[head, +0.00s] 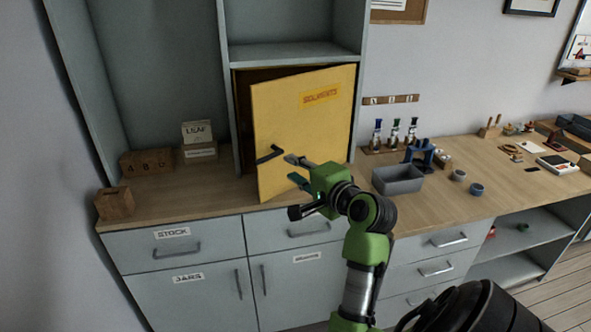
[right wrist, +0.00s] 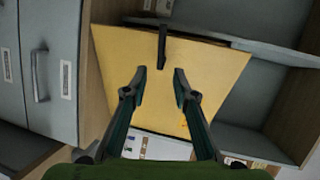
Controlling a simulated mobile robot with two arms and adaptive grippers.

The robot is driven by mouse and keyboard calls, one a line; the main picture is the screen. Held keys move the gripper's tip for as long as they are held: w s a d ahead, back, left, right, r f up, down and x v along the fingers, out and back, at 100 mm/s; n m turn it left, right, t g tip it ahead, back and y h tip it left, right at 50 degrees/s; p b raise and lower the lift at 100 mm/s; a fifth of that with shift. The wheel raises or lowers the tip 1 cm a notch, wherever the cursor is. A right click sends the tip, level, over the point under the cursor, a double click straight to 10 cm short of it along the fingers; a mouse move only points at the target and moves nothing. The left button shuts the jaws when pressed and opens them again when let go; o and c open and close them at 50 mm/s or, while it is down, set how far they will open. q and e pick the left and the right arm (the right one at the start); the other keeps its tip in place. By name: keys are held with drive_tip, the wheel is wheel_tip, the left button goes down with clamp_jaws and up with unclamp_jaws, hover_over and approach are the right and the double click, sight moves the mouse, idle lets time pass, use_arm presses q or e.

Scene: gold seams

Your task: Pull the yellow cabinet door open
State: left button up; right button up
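The yellow cabinet door (head: 310,125), labelled "SOLVENTS", stands ajar; its left edge is swung out from the cabinet frame, and a dark gap shows along its left and top. Its dark bar handle (head: 270,154) is near the left edge. My right gripper (head: 291,168) is open in front of the door, its fingertips just right of the handle in the head view. In the right wrist view the handle (right wrist: 162,47) lies beyond the two spread fingertips (right wrist: 160,75), roughly in line with the gap between them, not gripped. My left gripper is not in view.
The wooden counter (head: 200,200) runs below the door. A grey bin (head: 398,180), small cups (head: 476,189) and bottles on a rack (head: 394,135) stand to the right. Wooden blocks (head: 147,162) and a small wooden box (head: 114,203) stand left. Counter space before the left blocks is clear.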

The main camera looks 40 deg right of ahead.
drive_tip(key=c, duration=0.4)
drive_tip(key=w+f+n+g+b, duration=0.1)
drive_tip(key=w+f, duration=0.2)
drive_tip(key=f, duration=0.1)
drive_tip(key=w+a+f+n+g+b, duration=0.1)
drive_tip(key=w+f+n+g, duration=0.1)
drive_tip(key=w+f, duration=0.1)
drive_tip(key=w+a+f+n+g+b, duration=0.1)
drive_tip(key=w+f+n, duration=0.1)
drive_tip(key=w+f, duration=0.2)
drive_tip(key=shift+w+a+f+g, duration=0.1)
drive_tip(key=shift+f+g, duration=0.2)
drive_tip(key=shift+f, duration=0.35)
clamp_jaws()
drive_tip(key=w+a+f+n+g+h+b, duration=0.2)
drive_tip(key=w+a+n+g+h+b, duration=0.25)
drive_tip(key=w+n, duration=0.35)
drive_tip(key=w+a+r+n+g+h+b, duration=0.1)
drive_tip(key=a+r+n+h, duration=0.1)
drive_tip(key=r+n+h, duration=0.5)
drive_tip(key=a+r+n+g+h+b, duration=0.1)
drive_tip(key=a+r+n+h, duration=0.15)
drive_tip(key=r, duration=0.95)
drive_tip(key=s+d+p, duration=0.1)
drive_tip(key=d+p, duration=0.3)
drive_tip(key=d, duration=0.5)
drive_tip(key=shift+s+d, duration=0.3)
